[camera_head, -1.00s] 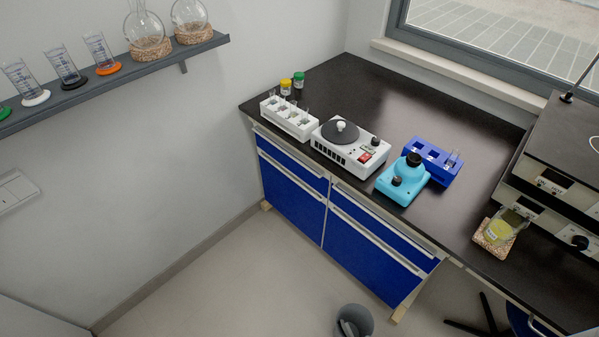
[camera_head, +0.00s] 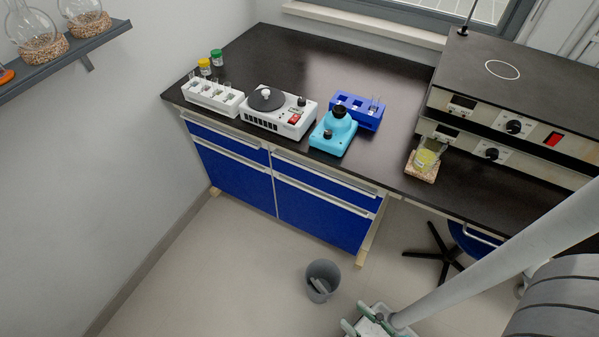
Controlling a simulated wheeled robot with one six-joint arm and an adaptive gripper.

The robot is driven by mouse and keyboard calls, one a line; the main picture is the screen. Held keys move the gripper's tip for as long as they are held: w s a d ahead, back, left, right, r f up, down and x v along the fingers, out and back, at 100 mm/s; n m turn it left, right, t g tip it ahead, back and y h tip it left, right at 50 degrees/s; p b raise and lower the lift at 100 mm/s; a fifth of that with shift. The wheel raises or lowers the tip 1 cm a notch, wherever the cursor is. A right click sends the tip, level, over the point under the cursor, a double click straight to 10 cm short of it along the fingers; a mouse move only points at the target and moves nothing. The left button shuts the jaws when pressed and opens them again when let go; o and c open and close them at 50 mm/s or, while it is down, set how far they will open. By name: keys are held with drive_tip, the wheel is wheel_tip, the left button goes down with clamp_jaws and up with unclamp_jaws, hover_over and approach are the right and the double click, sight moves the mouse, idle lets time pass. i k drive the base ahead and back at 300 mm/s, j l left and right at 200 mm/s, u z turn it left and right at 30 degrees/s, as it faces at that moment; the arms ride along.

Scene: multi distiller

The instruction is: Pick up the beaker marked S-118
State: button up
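A glass beaker (camera_head: 426,160) with yellow-green liquid stands upright on a cork mat (camera_head: 423,177) near the front edge of the black bench, just left of the stacked grey instruments. Any marking on it is too small to read, so I cannot tell whether it is S-118. My arm reaches in from the right. What looks like my gripper (camera_head: 372,325) is at the bottom edge, partly cut off, well below and apart from the beaker. Its fingers are not clear enough to show whether it is open or shut.
On the black bench (camera_head: 290,50) stand a white tube rack (camera_head: 213,97), a white centrifuge-like device (camera_head: 278,112), a turquoise device (camera_head: 333,133) and a blue rack (camera_head: 357,110). Grey instruments (camera_head: 510,128) rise right of the beaker. A bin (camera_head: 322,281) and a chair (camera_head: 440,254) are on the floor.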

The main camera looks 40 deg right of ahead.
sight(432, 147)
drive_tip(key=k+j, duration=0.15)
drive_tip(key=k, duration=0.2)
drive_tip(key=k+j, duration=0.15)
drive_tip(key=k, duration=0.25)
drive_tip(key=k+j, duration=0.15)
drive_tip(key=k, duration=0.2)
